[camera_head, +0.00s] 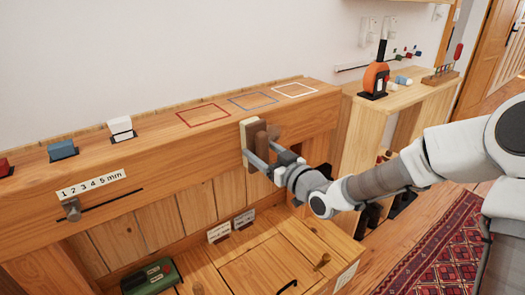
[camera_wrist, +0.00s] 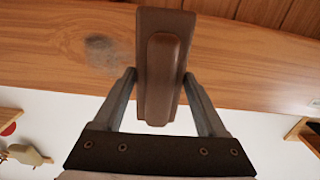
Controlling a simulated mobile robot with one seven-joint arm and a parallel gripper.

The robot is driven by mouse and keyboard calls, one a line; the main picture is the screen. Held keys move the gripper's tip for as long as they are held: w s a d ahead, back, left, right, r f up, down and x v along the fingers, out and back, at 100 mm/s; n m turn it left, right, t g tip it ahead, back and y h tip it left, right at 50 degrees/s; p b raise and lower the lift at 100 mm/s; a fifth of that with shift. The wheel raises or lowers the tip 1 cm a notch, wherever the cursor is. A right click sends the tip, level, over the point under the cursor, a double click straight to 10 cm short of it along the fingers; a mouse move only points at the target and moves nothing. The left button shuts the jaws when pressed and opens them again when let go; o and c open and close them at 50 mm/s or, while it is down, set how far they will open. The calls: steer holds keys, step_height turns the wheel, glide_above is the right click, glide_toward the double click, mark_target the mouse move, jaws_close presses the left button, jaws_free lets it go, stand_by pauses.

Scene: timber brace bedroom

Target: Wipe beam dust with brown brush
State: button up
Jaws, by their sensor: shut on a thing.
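My gripper (camera_head: 262,152) is shut on the brown brush (camera_head: 256,133), at the front face of the timber beam (camera_head: 180,150). In the wrist view, the brush (camera_wrist: 163,70) sits between the two fingers of my gripper (camera_wrist: 160,82), its raised handle toward the camera. Its pale side shows at the left in the head view. A grey dust smudge (camera_wrist: 103,50) lies on the beam just left of the brush in the wrist view. A fainter mark (camera_wrist: 315,103) shows at that view's right edge. Whether the brush touches the beam cannot be told.
Blue (camera_head: 62,150) and white (camera_head: 121,128) blocks stand on the beam top, left of the red (camera_head: 202,115), blue and white outlines. A peg (camera_head: 72,210) sits by a number scale on the front. A wooden cabinet (camera_head: 265,255) stands below; a shelf (camera_head: 405,95) stands right.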

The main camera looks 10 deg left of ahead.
steer(key=shift+p+v, duration=0.6)
steer(key=shift+v, duration=2.4)
steer(key=shift+d, duration=0.2)
steer(key=v, duration=0.2)
steer(key=shift+s+d+p, duration=0.25)
steer(key=shift+s+p, duration=0.05)
steer(key=shift+p, duration=0.1)
steer(key=shift+a, duration=0.1)
steer(key=shift+b+x, duration=1.05)
steer(key=shift+x, duration=2.4)
steer(key=shift+b+x, duration=0.35)
steer(key=shift+x, duration=0.65)
steer(key=shift+w, duration=0.15)
